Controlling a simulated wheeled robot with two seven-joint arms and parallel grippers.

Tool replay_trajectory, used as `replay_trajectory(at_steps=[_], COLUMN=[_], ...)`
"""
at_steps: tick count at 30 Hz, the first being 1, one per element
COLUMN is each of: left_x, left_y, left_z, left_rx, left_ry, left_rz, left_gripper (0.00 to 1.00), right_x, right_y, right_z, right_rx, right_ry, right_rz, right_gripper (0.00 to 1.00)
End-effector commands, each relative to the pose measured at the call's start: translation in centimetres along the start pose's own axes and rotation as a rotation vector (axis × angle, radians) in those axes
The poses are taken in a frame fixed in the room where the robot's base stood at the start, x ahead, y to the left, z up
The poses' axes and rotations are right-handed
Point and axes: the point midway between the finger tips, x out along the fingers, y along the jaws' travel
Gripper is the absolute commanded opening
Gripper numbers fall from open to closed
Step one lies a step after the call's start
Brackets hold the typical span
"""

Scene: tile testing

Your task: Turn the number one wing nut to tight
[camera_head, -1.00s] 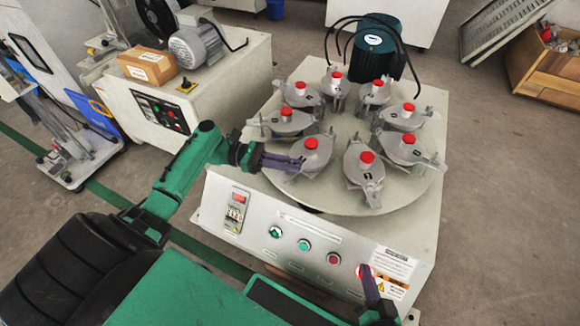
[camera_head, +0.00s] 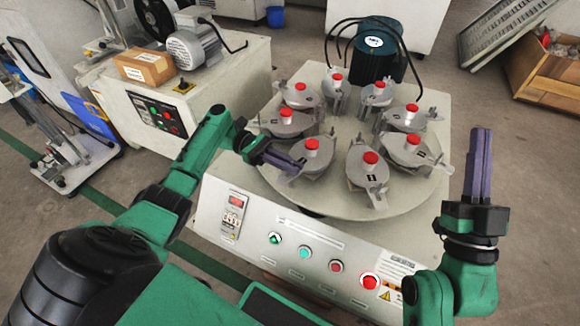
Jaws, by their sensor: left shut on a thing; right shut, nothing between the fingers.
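Several grey clamp fixtures with red knobs stand in a ring on a round turntable (camera_head: 340,125). My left gripper (camera_head: 299,167) is shut at the left side of the front-left fixture (camera_head: 319,158). Its fingers hold a small grey part there, seemingly the wing nut, mostly hidden between them. I cannot read which fixture is number one; the dark marks on the fixtures are small. The front-middle fixture (camera_head: 366,180) stands just right of it, clear of the gripper. My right gripper (camera_head: 481,131) is shut, empty and pointing up, right of the turntable.
The front panel holds a green button (camera_head: 274,238), a teal button (camera_head: 305,252) and red buttons, the rightmost (camera_head: 370,282) looking lit. A dark green motor (camera_head: 376,50) with black hoses stands behind the ring. A motor bench with a cardboard box (camera_head: 145,66) is at left.

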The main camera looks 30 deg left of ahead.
Motion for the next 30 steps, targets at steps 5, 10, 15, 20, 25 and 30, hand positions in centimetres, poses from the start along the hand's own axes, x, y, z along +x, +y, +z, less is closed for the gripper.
replay_trajectory(at_steps=[5,10,15,20,25,30], left_x=[0.1,0.1,0.2,0.2,0.1,0.1], left_y=[0.0,0.0,0.0,0.0,0.0,0.0], left_z=[0.0,0.0,0.0,0.0,0.0,0.0], left_rx=[0.001,0.0,-0.001,-0.001,-0.001,-0.001], left_ry=[-0.004,-0.003,-0.004,-0.004,-0.003,-0.002], left_rz=[-0.025,-0.034,-0.036,-0.036,-0.035,-0.033], left_gripper=[0.0,0.0,0.0,0.0,0.4,0.4], right_x=[1.1,1.4,1.5,1.5,1.5,1.5], right_y=[-0.1,-0.2,-0.2,-0.2,-0.2,-0.2], right_z=[-2.5,-3.5,-3.6,-3.6,-3.6,-3.6], right_rx=[-0.02,-0.027,-0.028,-0.029,-0.029,-0.029], right_ry=[0.085,0.115,0.12,0.119,0.118,0.118], right_rz=[-0.013,-0.018,-0.019,-0.018,-0.018,-0.018], right_gripper=[0.0,0.0,0.0,0.0,0.0,0.0])
